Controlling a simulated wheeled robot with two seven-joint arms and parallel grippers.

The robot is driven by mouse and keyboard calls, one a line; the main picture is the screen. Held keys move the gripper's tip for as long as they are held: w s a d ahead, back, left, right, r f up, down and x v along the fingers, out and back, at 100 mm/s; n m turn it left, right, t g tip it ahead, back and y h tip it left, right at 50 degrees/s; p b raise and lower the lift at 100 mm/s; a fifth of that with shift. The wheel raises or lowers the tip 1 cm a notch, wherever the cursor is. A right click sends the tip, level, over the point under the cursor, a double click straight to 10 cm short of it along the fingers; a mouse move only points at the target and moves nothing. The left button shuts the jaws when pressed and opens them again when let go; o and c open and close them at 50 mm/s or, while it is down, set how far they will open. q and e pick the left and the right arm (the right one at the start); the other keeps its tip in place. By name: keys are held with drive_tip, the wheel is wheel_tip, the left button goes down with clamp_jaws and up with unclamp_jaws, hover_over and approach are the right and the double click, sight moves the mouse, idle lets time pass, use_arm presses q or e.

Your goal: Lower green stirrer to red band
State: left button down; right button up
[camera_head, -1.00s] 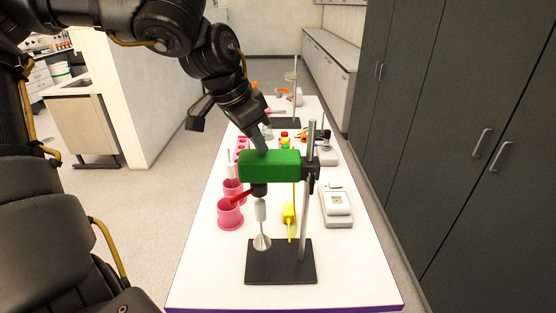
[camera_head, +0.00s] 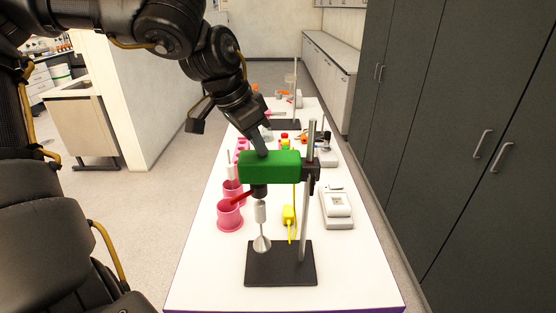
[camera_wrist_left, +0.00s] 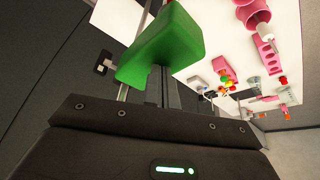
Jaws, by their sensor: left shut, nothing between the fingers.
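The green stirrer (camera_head: 270,167) is clamped level on a metal post (camera_head: 307,215) that rises from a black base (camera_head: 280,262). Its shaft with a pale sleeve (camera_head: 261,211) hangs down to a paddle just above the base. My left gripper (camera_head: 262,150) is shut and empty, pointing down at the top of the stirrer; I cannot tell whether the fingertips touch it. In the left wrist view the green stirrer (camera_wrist_left: 163,45) lies just beyond the dark fingers. I cannot make out a red band on the post. My right gripper is not in view.
Pink cups (camera_head: 230,214) stand left of the stirrer, with a red bar reaching over one. A yellow device (camera_head: 289,215) is behind the base and a white balance (camera_head: 337,205) at the right. More labware stands further back. The table's front right is clear.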

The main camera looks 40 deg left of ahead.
use_arm(q)
drive_tip(key=shift+f+b, duration=0.25)
drive_tip(key=shift+b, duration=0.1)
idle(0.6)
drive_tip(key=shift+r+p, duration=1.45)
drive_tip(key=shift+r, duration=1.55)
